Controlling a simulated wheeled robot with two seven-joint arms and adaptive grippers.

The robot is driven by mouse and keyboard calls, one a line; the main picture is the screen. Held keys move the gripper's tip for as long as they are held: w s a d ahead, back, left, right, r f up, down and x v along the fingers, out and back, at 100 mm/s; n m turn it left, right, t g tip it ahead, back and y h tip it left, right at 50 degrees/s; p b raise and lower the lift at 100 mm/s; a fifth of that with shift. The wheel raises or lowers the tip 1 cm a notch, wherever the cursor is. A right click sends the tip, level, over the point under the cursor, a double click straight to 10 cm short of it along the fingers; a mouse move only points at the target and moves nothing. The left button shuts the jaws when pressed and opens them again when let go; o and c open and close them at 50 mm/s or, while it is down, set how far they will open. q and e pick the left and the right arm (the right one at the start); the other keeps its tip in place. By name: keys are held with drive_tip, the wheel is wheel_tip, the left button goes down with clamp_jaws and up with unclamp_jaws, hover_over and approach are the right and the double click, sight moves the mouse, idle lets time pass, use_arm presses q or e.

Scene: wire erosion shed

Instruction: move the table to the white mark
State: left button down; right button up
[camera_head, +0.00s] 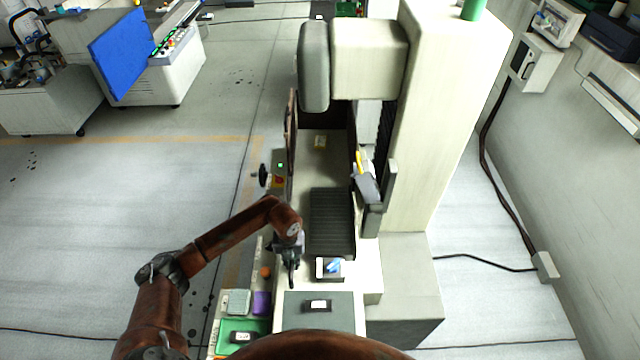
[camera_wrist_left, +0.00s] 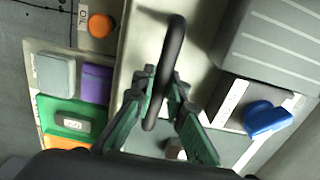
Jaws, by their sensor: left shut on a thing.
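The machine's table carries a dark ribbed plate (camera_head: 331,222) in the middle of the head view, below the grinding head. In the left wrist view the ribbed block (camera_wrist_left: 282,45) is at the upper right. A white strip (camera_wrist_left: 232,101) lies along a dark block beside it; I cannot tell whether this is the white mark. My left gripper (camera_head: 291,278) is at the left front of the ribbed plate. In the wrist view its green fingers (camera_wrist_left: 160,112) are shut on a black curved handle (camera_wrist_left: 174,50). My right gripper is not in view.
A blue object (camera_wrist_left: 266,119) sits on the dark block. Left of the handle are an orange knob (camera_wrist_left: 100,25), a purple block (camera_wrist_left: 96,84) and a green tray (camera_wrist_left: 45,106). The machine column (camera_head: 440,130) stands at the right. Open floor (camera_head: 90,220) lies to the left.

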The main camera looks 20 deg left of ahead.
use_arm(q)
drive_tip(key=shift+w+a+b, duration=0.25)
drive_tip(key=shift+w+b, duration=0.3)
drive_tip(key=shift+w, duration=0.35)
drive_tip(key=shift+w+a+b, duration=0.2)
drive_tip(key=shift+w+b, duration=0.3)
drive_tip(key=shift+w, duration=0.4)
drive_tip(key=shift+w+a+b, duration=0.1)
drive_tip(key=shift+w+b, duration=0.2)
idle(0.3)
drive_tip(key=shift+s, duration=0.25)
idle(0.4)
drive_tip(key=c, duration=1)
unclamp_jaws()
drive_tip(key=shift+o, duration=0.2)
drive_tip(key=shift+r+p, duration=2.5)
drive_tip(key=shift+r, duration=1.55)
drive_tip(key=shift+f, duration=0.1)
